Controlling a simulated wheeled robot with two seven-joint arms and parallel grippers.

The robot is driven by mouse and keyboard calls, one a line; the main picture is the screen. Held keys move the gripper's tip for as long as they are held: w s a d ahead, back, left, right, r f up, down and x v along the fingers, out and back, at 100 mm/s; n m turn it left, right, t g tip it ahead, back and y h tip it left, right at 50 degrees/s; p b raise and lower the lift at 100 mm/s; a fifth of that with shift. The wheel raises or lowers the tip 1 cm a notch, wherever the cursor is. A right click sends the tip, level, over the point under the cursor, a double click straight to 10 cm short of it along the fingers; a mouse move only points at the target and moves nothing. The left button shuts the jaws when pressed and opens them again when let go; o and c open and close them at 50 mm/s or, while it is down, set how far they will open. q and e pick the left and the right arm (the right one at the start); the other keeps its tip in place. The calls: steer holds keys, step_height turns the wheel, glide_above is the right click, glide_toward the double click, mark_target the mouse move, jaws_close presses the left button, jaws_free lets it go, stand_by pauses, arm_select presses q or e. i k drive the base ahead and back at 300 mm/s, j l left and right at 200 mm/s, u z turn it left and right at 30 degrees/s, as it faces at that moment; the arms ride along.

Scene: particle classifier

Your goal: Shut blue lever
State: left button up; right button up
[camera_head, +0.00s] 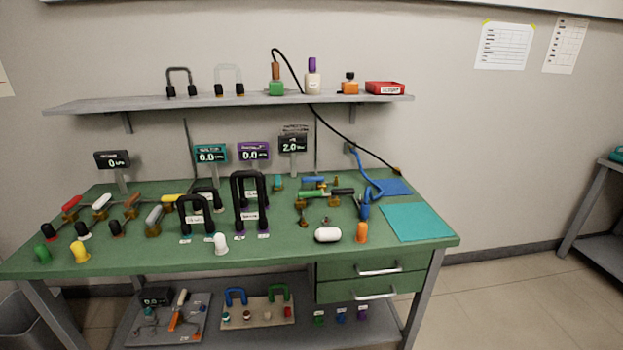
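A lever with a blue handle (312,180) is at the back right of the green bench. Its handle lies roughly sideways in the picture. A green-handled lever (312,195) sits just in front of it, and a black-handled lever (343,191) is to its right. The brass fittings under these handles are small and partly hidden, so I cannot tell how the blue lever's valve stands. Neither of my grippers is in view.
The green bench (130,252) also holds red, white, brown and yellow levers at left, tall black handles (250,200) in the middle, and several displays. A blue hose (372,190) lies right of the levers. A teal mat (416,222) is clear. A shelf (240,103) hangs above.

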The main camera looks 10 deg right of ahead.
mark_target(321, 179)
steer(key=i+j, duration=0.25)
steer(key=i, duration=0.25)
steer(key=i+j, duration=0.2)
steer(key=i, duration=0.3)
steer(key=i+j+u, duration=0.1)
steer(key=i+j, duration=0.15)
steer(key=i, duration=0.25)
